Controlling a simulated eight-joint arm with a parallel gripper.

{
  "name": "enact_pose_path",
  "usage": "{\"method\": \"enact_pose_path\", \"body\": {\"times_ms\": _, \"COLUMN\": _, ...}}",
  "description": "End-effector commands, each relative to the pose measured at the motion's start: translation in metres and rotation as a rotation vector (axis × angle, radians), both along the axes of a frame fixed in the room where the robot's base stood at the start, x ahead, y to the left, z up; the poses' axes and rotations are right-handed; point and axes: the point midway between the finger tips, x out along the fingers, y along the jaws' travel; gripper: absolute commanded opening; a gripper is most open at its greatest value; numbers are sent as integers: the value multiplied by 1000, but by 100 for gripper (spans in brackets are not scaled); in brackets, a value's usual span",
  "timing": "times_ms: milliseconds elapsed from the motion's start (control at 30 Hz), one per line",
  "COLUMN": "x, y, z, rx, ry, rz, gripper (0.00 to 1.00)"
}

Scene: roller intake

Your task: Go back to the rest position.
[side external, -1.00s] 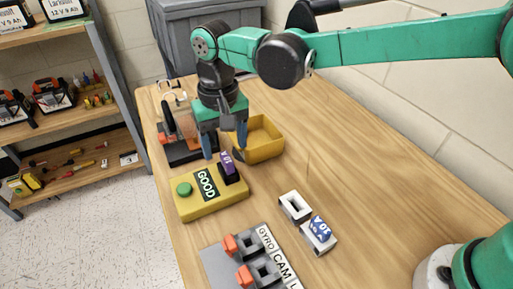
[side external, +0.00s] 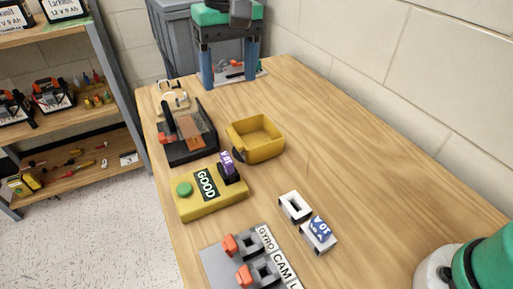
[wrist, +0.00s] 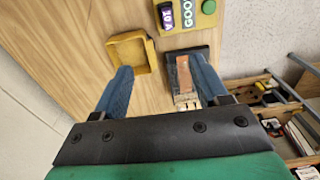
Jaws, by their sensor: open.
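My gripper (side external: 231,80) is at the far end of the table in the side external view, raised, with its two blue fingers pointing down and spread apart. Nothing is between the fingers. In the wrist view the open fingers (wrist: 160,92) frame bare wood, with the yellow bin (wrist: 130,53) and the black device with a copper-coloured plate (wrist: 187,72) beyond them. The yellow tester box (side external: 211,193) with a green button and a GOOD label stands on the table. A purple-topped block (side external: 227,163) sits upright on its right end.
The yellow bin (side external: 257,140) looks empty. A white block with a blue top (side external: 319,233) lies beside an empty white holder (side external: 295,206). A labelled grey plate (side external: 225,266) with dark sockets is at the front. A shelf (side external: 75,105) stands left; a wall borders the right.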

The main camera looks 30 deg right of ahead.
Motion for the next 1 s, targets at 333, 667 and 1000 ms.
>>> {"method": "enact_pose_path", "body": {"times_ms": 333, "x": -32, "y": -112, "z": -5, "rx": 59, "ry": -266, "rz": -11, "gripper": 67}}
{"method": "enact_pose_path", "body": {"times_ms": 667, "x": -90, "y": -185, "z": -59, "rx": 6, "ry": -516, "rz": -12, "gripper": 67}}
{"method": "enact_pose_path", "body": {"times_ms": 1000, "x": -105, "y": -199, "z": -79, "rx": -24, "ry": -581, "rz": -7, "gripper": 67}}
